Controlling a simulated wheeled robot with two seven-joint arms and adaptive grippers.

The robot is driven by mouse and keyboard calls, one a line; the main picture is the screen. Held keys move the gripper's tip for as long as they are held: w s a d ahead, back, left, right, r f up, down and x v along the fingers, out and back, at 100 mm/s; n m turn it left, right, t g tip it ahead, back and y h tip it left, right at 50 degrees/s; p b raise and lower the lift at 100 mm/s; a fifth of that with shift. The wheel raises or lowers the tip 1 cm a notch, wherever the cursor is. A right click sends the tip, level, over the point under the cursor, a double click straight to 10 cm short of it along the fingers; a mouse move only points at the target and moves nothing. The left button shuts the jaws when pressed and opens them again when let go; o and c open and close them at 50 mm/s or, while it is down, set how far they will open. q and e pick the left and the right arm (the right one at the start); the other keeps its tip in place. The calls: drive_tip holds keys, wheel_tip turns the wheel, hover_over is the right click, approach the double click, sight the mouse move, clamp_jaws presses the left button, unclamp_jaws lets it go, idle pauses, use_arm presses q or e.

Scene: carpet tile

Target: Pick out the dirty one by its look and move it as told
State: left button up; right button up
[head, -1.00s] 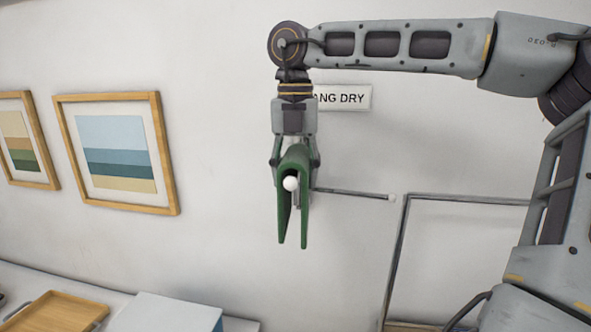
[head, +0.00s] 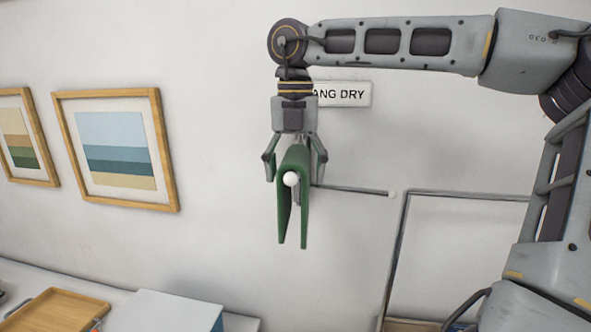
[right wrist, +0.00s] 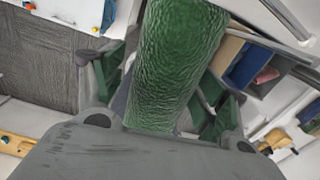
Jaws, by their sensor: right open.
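A green cloth (head: 284,210) hangs folded over a rod with a white ball end (head: 291,179), both flaps hanging down. My right gripper (head: 296,170) is open above it, with one finger on either side of the cloth's top fold and apart from it. In the right wrist view the cloth (right wrist: 172,60) fills the middle, between the open fingers. A sign (head: 341,94), partly covered by my wrist, reads "ANG DRY" behind. My left gripper is not in view.
A grey frame (head: 398,250) is at the lower right. A wooden tray (head: 62,311) and a white box (head: 170,312) sit lower left. Framed pictures (head: 120,150) hang on the wall.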

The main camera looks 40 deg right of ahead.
drive_tip(key=shift+r, duration=0.1)
drive_tip(key=shift+r, duration=5.9)
